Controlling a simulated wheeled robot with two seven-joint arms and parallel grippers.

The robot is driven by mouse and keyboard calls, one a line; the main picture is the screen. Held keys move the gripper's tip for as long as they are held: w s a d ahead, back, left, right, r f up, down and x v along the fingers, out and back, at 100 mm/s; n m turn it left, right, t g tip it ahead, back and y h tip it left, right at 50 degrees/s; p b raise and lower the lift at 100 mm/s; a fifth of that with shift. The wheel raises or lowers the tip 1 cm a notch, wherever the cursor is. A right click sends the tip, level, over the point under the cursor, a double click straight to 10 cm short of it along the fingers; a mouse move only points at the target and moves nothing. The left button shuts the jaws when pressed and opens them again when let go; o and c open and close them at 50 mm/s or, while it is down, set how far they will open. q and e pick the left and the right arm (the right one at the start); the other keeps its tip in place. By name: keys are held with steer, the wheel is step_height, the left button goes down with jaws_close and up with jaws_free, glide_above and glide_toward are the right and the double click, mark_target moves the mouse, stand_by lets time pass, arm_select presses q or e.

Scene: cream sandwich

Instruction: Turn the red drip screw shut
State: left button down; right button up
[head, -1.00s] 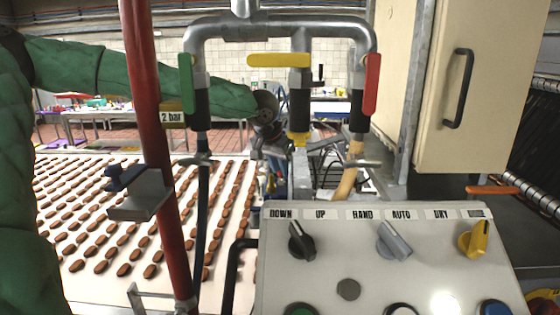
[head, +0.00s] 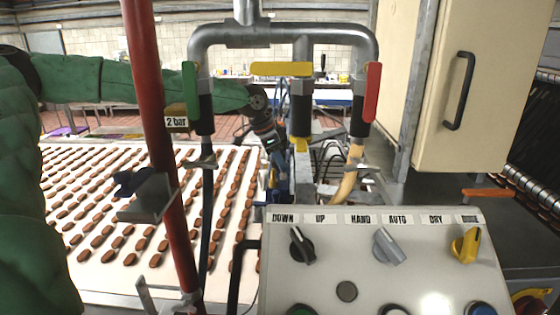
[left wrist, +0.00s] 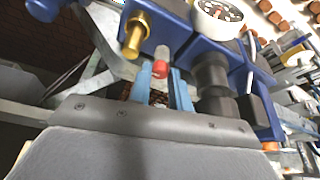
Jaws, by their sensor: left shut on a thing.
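The red drip screw (left wrist: 160,68) shows in the left wrist view as a small red tip on a grey stem, below a blue valve block (left wrist: 165,25). My left gripper (left wrist: 162,88) has its two light-blue fingers on either side of the red tip, shut on it. In the head view my left arm comes in from the left behind the red pipe, and its wrist (head: 260,128) hangs behind the pipe frame. The fingertips and the screw are too small and covered to make out there. My right gripper is not in view.
A brass fitting (left wrist: 133,35), a round gauge (left wrist: 216,12) and a black cylinder (left wrist: 212,80) crowd the screw. In the head view, a red upright pipe (head: 160,130), lever valves on grey pipes (head: 285,38) and a control panel (head: 385,265) stand in front. A biscuit belt (head: 95,290) lies left.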

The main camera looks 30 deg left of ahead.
arm_select(q)
steer(key=shift+m, duration=0.4)
steer(key=c, duration=1.3)
jaws_free()
steer(key=shift+a, duration=0.1)
steer(key=shift+s+a+r+b, duration=0.15)
steer(key=shift+a+r+b, duration=0.05)
steer(key=shift+r+b, duration=0.35)
steer(key=b+v, duration=0.3)
steer(key=v, duration=0.3)
steer(key=shift+r, duration=0.3)
